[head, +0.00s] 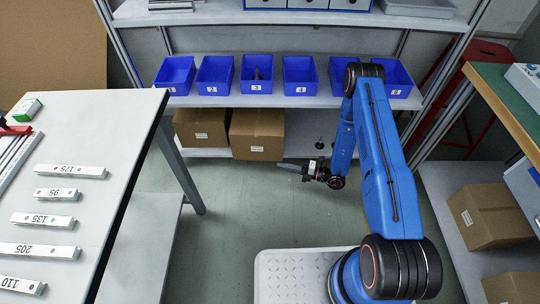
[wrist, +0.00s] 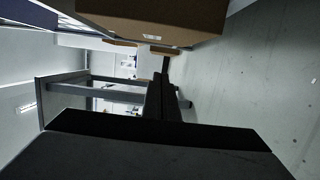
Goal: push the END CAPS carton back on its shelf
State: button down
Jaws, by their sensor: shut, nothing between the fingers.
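Two brown cartons stand on the lower shelf in the head view. The right carton (head: 257,133) sits further forward than the left carton (head: 200,127), its front out at the shelf edge. Each has a small white label too small to read, so I cannot tell which is END CAPS. My gripper (head: 281,166) is shut and empty, low in front of the shelf at the right carton's lower right, pointing left. In the wrist view a carton (wrist: 150,18) fills the top, beyond my dark fingers (wrist: 163,82). I cannot tell whether they touch it.
Blue numbered bins (head: 256,73) line the shelf above the cartons. A white workbench (head: 110,130) with labelled bars stands at left. More cartons (head: 492,215) sit on a right-hand shelf. The floor (head: 235,215) between is clear.

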aim_at(265, 145)
jog(key=w+a, duration=0.6)
jog(key=a, duration=0.3)
jog(key=shift+w+a, duration=0.2)
jog(key=shift+w, duration=0.2)
jog(key=w, duration=0.6)
jog(key=shift+w+d, duration=0.2)
jog(key=shift+w, duration=0.2)
jog(key=shift+s, duration=0.15)
